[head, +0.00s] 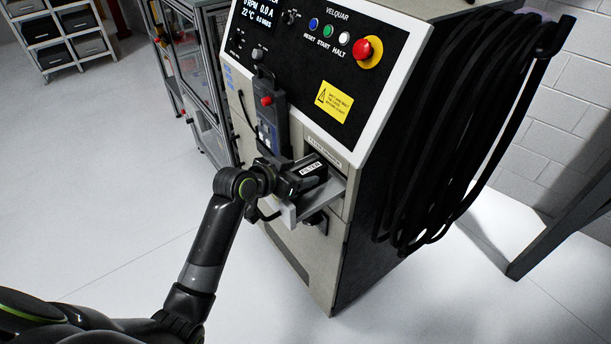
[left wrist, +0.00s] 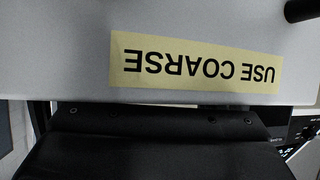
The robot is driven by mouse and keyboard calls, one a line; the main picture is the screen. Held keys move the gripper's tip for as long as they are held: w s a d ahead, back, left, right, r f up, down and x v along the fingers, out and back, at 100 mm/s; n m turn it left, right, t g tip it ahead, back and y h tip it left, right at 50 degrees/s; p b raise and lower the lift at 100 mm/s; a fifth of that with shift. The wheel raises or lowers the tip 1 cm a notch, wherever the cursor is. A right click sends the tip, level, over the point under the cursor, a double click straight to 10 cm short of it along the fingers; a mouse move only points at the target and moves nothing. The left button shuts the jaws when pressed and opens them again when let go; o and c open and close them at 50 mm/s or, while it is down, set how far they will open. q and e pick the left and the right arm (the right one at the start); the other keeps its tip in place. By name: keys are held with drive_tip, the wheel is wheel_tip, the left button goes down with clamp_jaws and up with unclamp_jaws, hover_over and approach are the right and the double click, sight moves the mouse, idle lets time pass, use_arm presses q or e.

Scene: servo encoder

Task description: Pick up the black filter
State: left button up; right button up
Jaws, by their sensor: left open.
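The black filter (head: 313,171) with a white "FILTER" label sits at the open grey drawer (head: 337,190) in the front of the machine. My left gripper (head: 288,182) is open at the filter's near left side, over the drawer front. The overlap hides the fingertips, and I cannot tell whether they touch the filter. The left wrist view shows a pale grey surface with a yellow "USE COARSE" label (left wrist: 196,62), upside down. Black parts fill the bottom of that view; I cannot tell whether they include the filter. My right gripper is not in view.
The machine's sloped control panel (head: 315,50) has buttons and a red stop knob (head: 367,51). A black pendant (head: 269,116) hangs just above the gripper. Thick black cables (head: 455,130) hang on the right side. The floor at left is clear.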

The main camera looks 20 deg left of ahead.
use_arm(q)
drive_tip(key=shift+w+d+f, duration=0.1)
drive_tip(key=shift+w, duration=0.1)
drive_tip(key=c, duration=1.2)
